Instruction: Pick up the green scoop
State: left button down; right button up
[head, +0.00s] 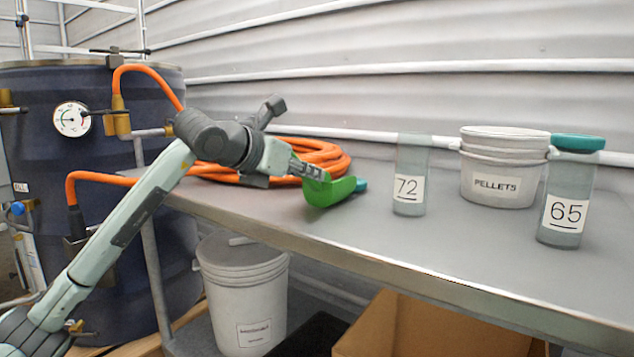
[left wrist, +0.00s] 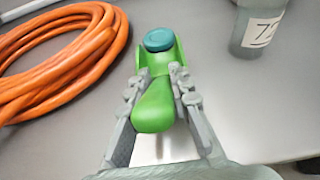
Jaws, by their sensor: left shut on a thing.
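The green scoop (head: 330,190) is at my left gripper (head: 308,170), over the metal bench near its front edge. In the left wrist view the scoop (left wrist: 154,108) lies lengthwise between the two fingers of my left gripper (left wrist: 162,95), which are shut on it. Its rounded handle end points toward the wrist and its open bowl points away. A teal round lid (left wrist: 159,39) shows at the bowl's far end; I cannot tell whether it lies in the bowl or behind it. Whether the scoop touches the bench is unclear. My right gripper is not in view.
An orange hose coil (head: 315,153) lies behind the gripper on the bench (head: 430,245). Clear jar 72 (head: 408,185), the pellets bucket (head: 497,175) and teal-lidded jar 65 (head: 566,200) stand to the right. A dark drum (head: 60,140) stands left. A lidded bucket (head: 243,290) is below.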

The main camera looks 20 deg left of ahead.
pick_arm(q)
jog(key=shift+r, duration=0.45)
jog(key=r, duration=0.3)
jog(key=shift+a+r, duration=0.3)
jog(key=shift+r, duration=0.05)
jog(key=s+a+r, duration=0.5)
jog(key=a+r, duration=0.1)
jog(key=a, duration=0.4)
jog(key=shift+r, duration=0.25)
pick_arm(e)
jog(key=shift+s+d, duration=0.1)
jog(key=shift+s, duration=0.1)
